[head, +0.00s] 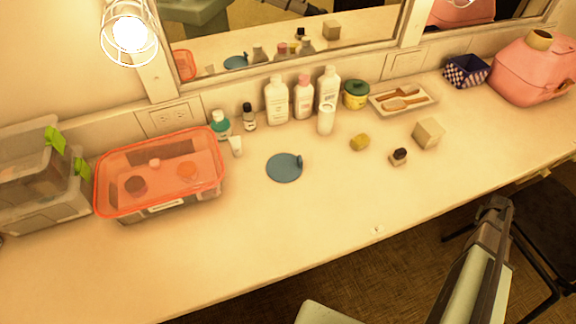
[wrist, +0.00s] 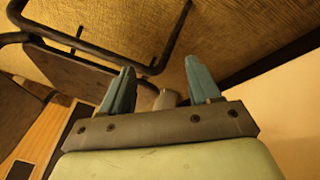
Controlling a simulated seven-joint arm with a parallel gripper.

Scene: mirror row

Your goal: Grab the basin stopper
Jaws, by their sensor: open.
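The basin stopper appears to be the flat blue-grey disc (head: 283,168) with a small raised tab at its right edge. It lies flat on the counter in the middle of the head view, with bare counter around it. My gripper (head: 494,206) is at the lower right of the head view, beyond the counter's front edge and well away from the disc. In the wrist view my gripper (wrist: 158,80) shows two blue fingers spread apart with nothing held between them. The disc is not in the wrist view.
A clear bin with an orange rim (head: 160,175) stands left of the disc. Bottles (head: 277,101) line the back below the mirror (head: 290,30). A yellow lump (head: 360,142), dark-capped jar (head: 398,157) and beige block (head: 428,133) stand to the right. The front counter is mostly clear.

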